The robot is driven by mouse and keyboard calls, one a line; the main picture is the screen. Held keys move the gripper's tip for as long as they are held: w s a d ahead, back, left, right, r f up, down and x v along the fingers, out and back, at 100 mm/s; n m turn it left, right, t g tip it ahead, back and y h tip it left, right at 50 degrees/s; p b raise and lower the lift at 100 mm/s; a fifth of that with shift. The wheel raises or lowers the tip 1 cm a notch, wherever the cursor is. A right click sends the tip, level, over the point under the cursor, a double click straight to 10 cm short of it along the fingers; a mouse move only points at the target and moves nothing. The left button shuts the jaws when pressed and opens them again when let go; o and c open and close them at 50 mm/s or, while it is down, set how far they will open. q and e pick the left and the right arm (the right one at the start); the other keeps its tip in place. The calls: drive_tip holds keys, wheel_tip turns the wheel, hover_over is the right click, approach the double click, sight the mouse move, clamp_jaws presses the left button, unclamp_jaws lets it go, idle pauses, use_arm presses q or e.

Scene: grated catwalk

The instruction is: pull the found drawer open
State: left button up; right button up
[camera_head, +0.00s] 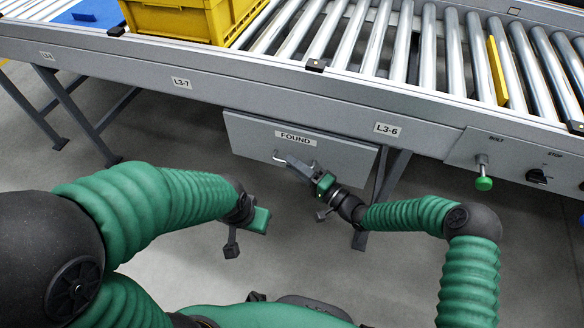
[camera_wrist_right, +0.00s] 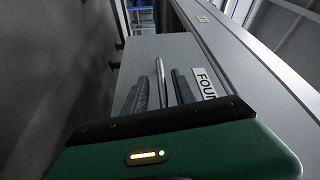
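The found drawer (camera_head: 250,135) is a grey front under the conveyor with a "FOUND" label (camera_head: 295,137); it looks shut. Its pale bar handle (camera_head: 279,156) is partly hidden by my right gripper (camera_head: 296,166). In the right wrist view, the handle (camera_wrist_right: 160,78) stands between the two dark fingers of my right gripper (camera_wrist_right: 161,92), with a gap visible on at least one side, so the gripper looks open around the bar. My left gripper (camera_head: 232,242) hangs away from the drawer at lower left, holding nothing visible; its finger gap is not clear.
The roller conveyor (camera_head: 430,50) runs above the drawer and carries a yellow crate (camera_head: 185,18). A support leg (camera_head: 392,178) stands right of the drawer. A green knob (camera_head: 483,183) and a black switch (camera_head: 538,175) are further right. The floor before the drawer is clear.

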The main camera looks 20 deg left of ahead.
drive_tip(key=shift+w+a+r, duration=0.1)
drive_tip(key=shift+w+a, duration=0.1)
drive_tip(key=shift+a, duration=0.35)
clamp_jaws()
drive_tip(key=shift+d+f, duration=0.1)
drive_tip(key=shift+f, duration=0.1)
idle(0.8)
